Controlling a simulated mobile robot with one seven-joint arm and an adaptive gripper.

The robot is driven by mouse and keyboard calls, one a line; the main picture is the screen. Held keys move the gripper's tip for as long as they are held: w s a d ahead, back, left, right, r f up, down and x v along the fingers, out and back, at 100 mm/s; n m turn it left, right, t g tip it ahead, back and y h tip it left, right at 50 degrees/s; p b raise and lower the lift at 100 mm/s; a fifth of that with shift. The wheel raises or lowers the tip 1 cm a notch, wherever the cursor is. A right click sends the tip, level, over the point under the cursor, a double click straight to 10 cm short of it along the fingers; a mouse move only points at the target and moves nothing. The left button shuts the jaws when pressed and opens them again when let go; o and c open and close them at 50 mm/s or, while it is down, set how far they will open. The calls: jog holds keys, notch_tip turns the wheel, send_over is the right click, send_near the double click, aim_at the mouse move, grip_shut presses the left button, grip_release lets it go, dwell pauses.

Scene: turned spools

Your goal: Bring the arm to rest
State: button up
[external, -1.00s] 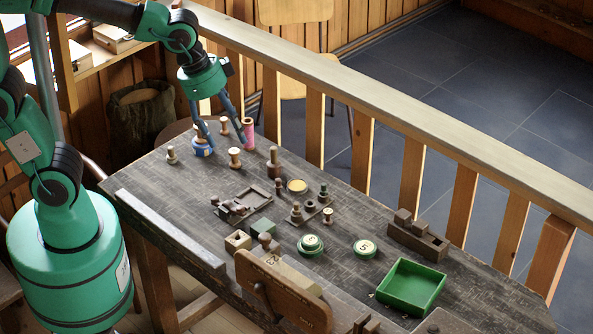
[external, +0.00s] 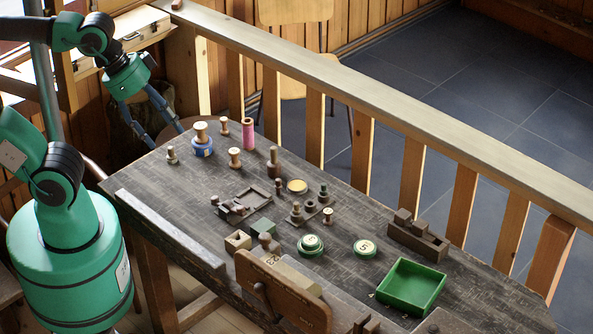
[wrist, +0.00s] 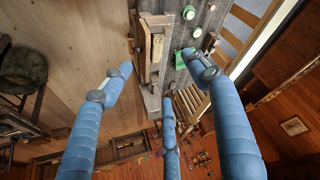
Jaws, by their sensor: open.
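My gripper (external: 167,139) is open and empty at the far left of the workbench (external: 330,190), left of the spools. Its blue fingers are spread apart and show in the wrist view (wrist: 160,92) with nothing between them. A pink spool (external: 248,134) and pale wooden spools (external: 235,158) stand upright nearby.
A green tray (external: 412,288) lies at the bench's right, near two green discs (external: 310,245). A wooden railing (external: 400,110) runs along the far side. A shelf with a box (external: 118,35) and a dark sack are behind my arm.

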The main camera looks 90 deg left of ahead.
notch_tip(320, 180, down, 7)
jog(key=b, duration=0.7)
jog(key=shift+f, duration=0.15)
